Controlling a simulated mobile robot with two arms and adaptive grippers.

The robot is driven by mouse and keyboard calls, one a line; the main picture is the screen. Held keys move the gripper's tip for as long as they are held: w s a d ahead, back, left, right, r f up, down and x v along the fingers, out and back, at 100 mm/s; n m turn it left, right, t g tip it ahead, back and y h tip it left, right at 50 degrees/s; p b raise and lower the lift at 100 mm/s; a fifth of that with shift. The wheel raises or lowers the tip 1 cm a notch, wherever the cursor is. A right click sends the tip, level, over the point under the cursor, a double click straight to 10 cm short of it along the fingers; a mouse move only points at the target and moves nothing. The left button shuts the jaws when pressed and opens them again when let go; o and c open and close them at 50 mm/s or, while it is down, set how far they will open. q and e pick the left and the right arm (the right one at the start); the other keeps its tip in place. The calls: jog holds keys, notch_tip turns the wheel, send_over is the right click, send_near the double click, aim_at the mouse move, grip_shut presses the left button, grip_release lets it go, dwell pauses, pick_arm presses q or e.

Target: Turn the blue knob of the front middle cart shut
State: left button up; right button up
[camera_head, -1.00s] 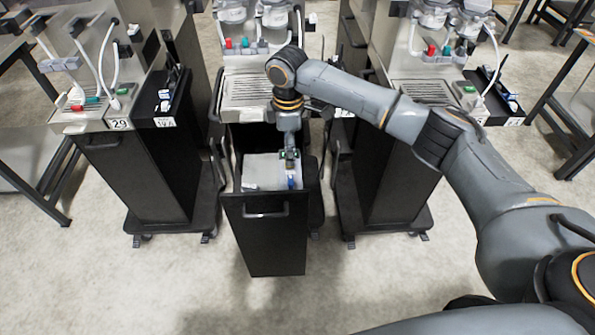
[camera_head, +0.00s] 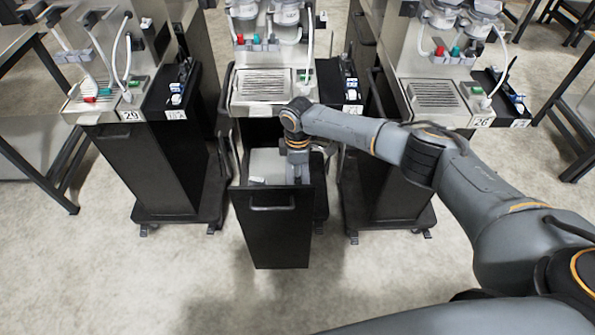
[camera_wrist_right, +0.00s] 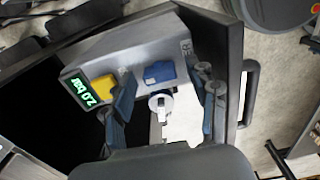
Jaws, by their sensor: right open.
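In the right wrist view this grey unit (camera_wrist_right: 125,45) carries a blue knob (camera_wrist_right: 160,73), a yellow part (camera_wrist_right: 104,86) and a green display reading 2.0 bar (camera_wrist_right: 82,87). My right gripper (camera_wrist_right: 166,76) is open, with one finger on each side of the blue knob; I cannot tell whether they touch it. In the head view my wrist hides the knob and the fingertips are inside the cart. My left gripper is not in view.
The cart's black walls (camera_wrist_right: 232,90) rise close around my right gripper. Dispensers on carts stand left (camera_head: 100,105), behind (camera_head: 262,85) and right (camera_head: 435,95). A light fitting (camera_wrist_right: 160,103) lies beside the knob. The floor (camera_head: 180,280) in front is clear.

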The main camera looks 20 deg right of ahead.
jog(key=shift+f, duration=0.1)
jog(key=c, duration=1.1)
jog(key=shift+c, duration=0.2)
jog(key=shift+m, duration=0.3)
jog(key=m+p, duration=0.2)
jog(key=shift+a+m, duration=0.1)
jog(key=shift+m, duration=0.2)
jog(key=m+p, duration=0.3)
jog(key=m, duration=0.2)
jog(key=m+p, duration=0.1)
jog(key=m, duration=0.4)
jog(key=shift+p, duration=0.4)
jog(key=m+p, duration=0.1)
jog(key=m, duration=0.3)
jog(key=shift+m, duration=0.3)
